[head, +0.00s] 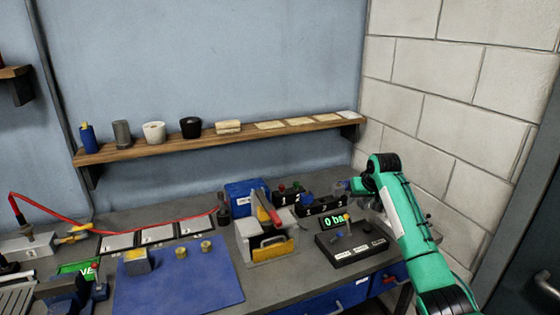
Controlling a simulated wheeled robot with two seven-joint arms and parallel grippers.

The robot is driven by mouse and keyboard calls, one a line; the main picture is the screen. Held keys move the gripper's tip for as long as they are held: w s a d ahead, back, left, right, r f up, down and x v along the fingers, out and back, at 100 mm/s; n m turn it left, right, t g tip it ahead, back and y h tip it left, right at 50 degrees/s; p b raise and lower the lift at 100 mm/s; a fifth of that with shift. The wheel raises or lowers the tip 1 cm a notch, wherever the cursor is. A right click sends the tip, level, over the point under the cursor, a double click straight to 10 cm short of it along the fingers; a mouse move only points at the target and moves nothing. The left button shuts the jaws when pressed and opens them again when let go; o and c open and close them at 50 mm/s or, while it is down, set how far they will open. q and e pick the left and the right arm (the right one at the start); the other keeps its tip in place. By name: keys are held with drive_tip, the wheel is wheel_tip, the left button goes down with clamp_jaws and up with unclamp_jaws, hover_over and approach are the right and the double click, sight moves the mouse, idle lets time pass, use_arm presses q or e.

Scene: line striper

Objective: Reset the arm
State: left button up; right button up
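My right arm, green with black joints, comes in from the lower right and bends at the top in front of the wall. Its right gripper (346,187) is at the far end of the arm, at the back right of the bench, close to a dark rack (320,204). The fingers are small and partly hidden, so I cannot tell whether they are open or shut, or hold anything. My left gripper is not in view.
A black control box (352,246) with a "0 ba" display stands left of my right arm. A grey-and-yellow fixture (266,243) and a blue mat (205,281) lie further left. A wooden shelf (170,148) holds cups and blocks. A block wall (450,100) is close on the right.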

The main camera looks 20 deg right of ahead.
drive_tip(key=s+a+f+n+g, duration=0.1)
drive_tip(key=s+a+f+n, duration=0.1)
drive_tip(key=s+a+f, duration=0.7)
drive_tip(key=s+a+f+n, duration=0.1)
drive_tip(key=s+a+f, duration=0.5)
drive_tip(key=s+f, duration=0.55)
drive_tip(key=s+a+r+g, duration=0.1)
drive_tip(key=s+a, duration=0.4)
drive_tip(key=s, duration=1)
drive_tip(key=s+a+r, duration=0.1)
drive_tip(key=s+a, duration=0.3)
drive_tip(key=s, duration=1)
wheel_tip(320, 180, down, 30)
drive_tip(key=n+g, duration=0.1)
drive_tip(key=s+d+f+g, duration=0.1)
drive_tip(key=s+d+f, duration=0.2)
drive_tip(key=s+f, duration=1.7)
drive_tip(key=shift+f+g, duration=0.4)
drive_tip(key=shift+f, duration=0.1)
